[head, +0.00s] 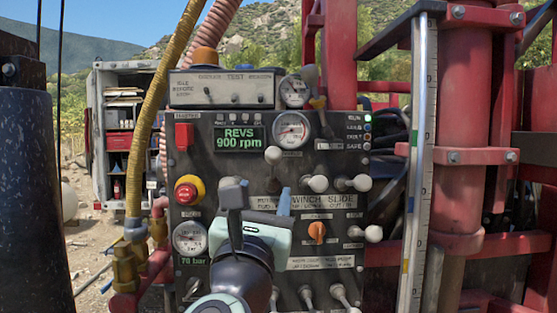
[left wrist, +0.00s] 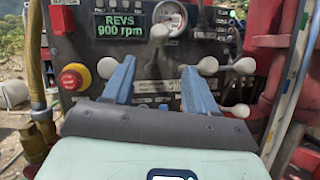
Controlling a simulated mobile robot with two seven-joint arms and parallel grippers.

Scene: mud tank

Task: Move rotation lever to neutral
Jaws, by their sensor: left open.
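The rotation lever's pale knob (head: 273,155) stands raised above the lever row, just below the round gauge, with its stem running down to the panel. In the left wrist view the knob (left wrist: 159,33) stands higher than the other knobs, between the lines of the two fingers. My left gripper (head: 260,190) is in front of the panel, just below this knob. Its two blue fingers (left wrist: 158,66) are apart with nothing between their tips that I can see held. Part of the lever's label is hidden behind the gripper. My right gripper is not in view.
The winch lever (head: 318,183) and slide lever (head: 361,183) stand close on the right. Another knob (left wrist: 107,68) is beside the left finger. A red emergency button (head: 187,192) is at left. A display (head: 238,139) reads 900 rpm. Red mast parts (head: 465,120) stand at right.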

